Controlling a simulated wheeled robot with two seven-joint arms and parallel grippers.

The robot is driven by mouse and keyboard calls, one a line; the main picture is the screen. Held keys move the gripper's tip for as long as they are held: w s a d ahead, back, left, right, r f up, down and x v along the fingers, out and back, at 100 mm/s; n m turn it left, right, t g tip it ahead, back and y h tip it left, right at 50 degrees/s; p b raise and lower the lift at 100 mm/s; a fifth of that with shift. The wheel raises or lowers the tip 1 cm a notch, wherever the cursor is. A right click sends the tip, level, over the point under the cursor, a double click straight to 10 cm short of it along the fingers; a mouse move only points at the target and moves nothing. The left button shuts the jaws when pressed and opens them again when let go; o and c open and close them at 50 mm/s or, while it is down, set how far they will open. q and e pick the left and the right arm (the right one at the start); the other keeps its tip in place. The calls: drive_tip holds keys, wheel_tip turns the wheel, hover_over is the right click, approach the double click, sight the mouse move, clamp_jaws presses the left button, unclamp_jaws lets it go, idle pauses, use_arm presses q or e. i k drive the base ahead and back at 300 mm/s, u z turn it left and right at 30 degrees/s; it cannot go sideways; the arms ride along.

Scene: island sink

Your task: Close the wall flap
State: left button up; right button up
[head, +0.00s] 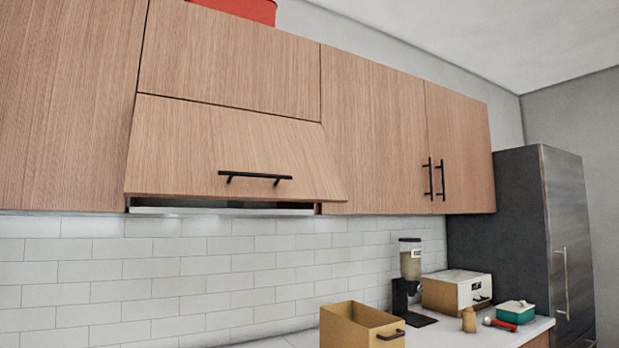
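The wall flap (180,150) is a wooden panel in the row of wall cabinets, left of the middle in the head view. Its top edge meets the fixed panel above, and its lower edge is tilted outward, so it stands partly open. A black bar handle (255,178) is mounted near its lower edge. A dark gap and a pale strip show beneath the flap. Neither of my grippers is in view.
Closed cabinet doors (375,130) flank the flap on the right. Below are a counter with an open box (350,328), a dispenser (410,262), a toaster (445,293) and a teal container (514,311). A dark fridge (530,230) stands at right. The space before the flap is clear.

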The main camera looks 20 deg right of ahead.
sight(178, 149)
drive_tip(key=u, duration=0.35)
drive_tip(key=k, duration=0.2)
drive_tip(key=z, duration=1.3)
drive_tip(key=i, duration=0.75)
drive_tip(key=u, duration=0.65)
